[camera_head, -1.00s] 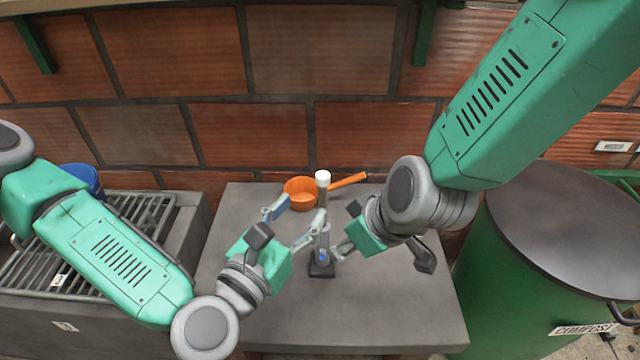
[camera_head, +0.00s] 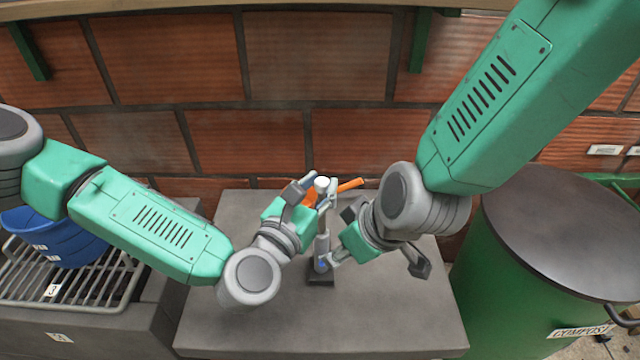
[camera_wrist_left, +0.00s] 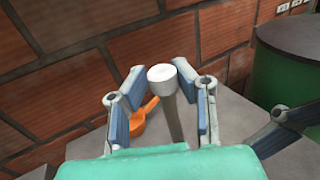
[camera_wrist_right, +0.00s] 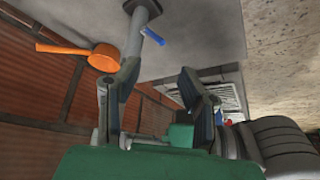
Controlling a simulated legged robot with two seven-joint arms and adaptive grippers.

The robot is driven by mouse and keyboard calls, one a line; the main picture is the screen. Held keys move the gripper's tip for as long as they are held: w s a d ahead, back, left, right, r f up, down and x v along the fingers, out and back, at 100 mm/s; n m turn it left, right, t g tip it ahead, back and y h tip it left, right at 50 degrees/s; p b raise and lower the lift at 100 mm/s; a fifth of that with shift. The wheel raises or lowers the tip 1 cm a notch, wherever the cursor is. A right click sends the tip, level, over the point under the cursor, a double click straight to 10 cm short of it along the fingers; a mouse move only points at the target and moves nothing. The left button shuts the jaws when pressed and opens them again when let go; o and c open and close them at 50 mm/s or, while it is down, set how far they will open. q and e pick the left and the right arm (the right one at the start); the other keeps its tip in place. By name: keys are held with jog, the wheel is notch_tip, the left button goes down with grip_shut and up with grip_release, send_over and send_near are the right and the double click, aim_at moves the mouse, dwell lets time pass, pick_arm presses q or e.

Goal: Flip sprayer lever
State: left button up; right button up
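The sprayer (camera_head: 322,245) is an upright grey post with a white round cap (camera_head: 322,184) and a dark square base on the table. A small blue lever (camera_wrist_right: 152,36) shows on the post in the right wrist view. My left gripper (camera_head: 314,191) is open at the top of the post. In the left wrist view, the cap (camera_wrist_left: 162,73) and upper post stand between its spread fingers, with gaps on both sides. My right gripper (camera_wrist_right: 160,95) is open and empty, right of the lower post. Whether its near finger touches the post I cannot tell.
An orange strainer (camera_wrist_right: 103,58) with a handle lies behind the post, partly hidden by my left gripper in the head view. A blue tub (camera_head: 60,238) stands on a metal rack at left. A green compost bin (camera_head: 540,270) stands at right. The table front (camera_head: 350,325) is clear.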

jog(key=shift+s+f, duration=0.1)
jog(key=shift+c, duration=0.5)
jog(key=t+y, duration=0.4)
jog(key=t, duration=0.8)
send_near(320, 261)
jog(key=shift+n, duration=0.4)
jog(key=x, duration=0.9)
jog(key=shift+a, duration=0.2)
jog(key=shift+c, duration=0.4)
grip_shut()
